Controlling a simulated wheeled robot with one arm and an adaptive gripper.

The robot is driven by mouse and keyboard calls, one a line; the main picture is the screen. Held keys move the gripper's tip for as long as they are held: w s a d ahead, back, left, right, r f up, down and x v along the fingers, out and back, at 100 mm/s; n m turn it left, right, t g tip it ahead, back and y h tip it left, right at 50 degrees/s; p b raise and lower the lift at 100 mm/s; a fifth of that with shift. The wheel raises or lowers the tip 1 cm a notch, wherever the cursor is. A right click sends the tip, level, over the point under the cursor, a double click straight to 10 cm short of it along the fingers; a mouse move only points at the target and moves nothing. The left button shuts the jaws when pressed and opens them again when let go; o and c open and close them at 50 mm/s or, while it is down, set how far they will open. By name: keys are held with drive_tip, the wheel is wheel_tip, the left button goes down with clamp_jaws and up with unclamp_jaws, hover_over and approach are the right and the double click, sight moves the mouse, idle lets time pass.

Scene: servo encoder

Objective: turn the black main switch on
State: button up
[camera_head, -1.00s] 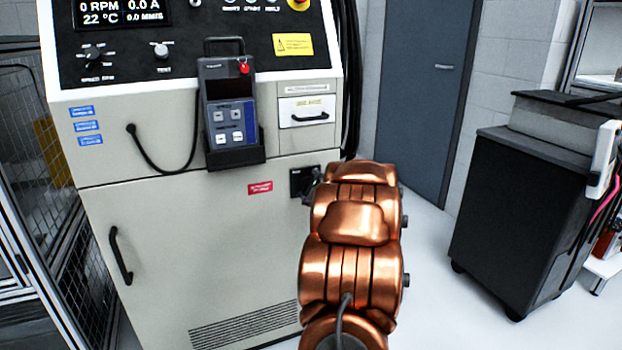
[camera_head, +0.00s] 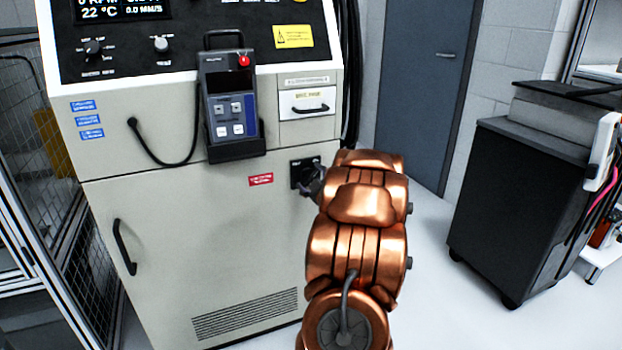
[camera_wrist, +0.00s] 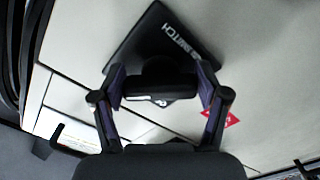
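The black main switch is a dark knob (camera_wrist: 155,78) on a square black plate (camera_wrist: 180,40) lettered SWITCH in the wrist view. In the head view its plate (camera_head: 301,169) sits on the right side of the cabinet front, below the drawer. My gripper (camera_wrist: 161,82) has its two fingers spread, one on each side of the knob. Whether the pads touch the knob is not clear. A small white mark shows on the knob's near end. In the head view my gripper (camera_head: 312,186) is at the plate, partly hidden by my copper arm.
The beige cabinet (camera_head: 200,230) carries a handheld pendant (camera_head: 230,105), a small drawer (camera_head: 307,103) and a door handle (camera_head: 122,247). A red label (camera_head: 261,180) is left of the switch. A black cart (camera_head: 520,200) stands at right, with open floor between.

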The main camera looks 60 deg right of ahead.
drive_tip(key=o, duration=0.4)
drive_tip(key=shift+s, duration=0.1)
drive_tip(key=v, duration=1.1)
drive_tip(key=shift+s+a, duration=0.25)
drive_tip(key=shift+s, duration=0.05)
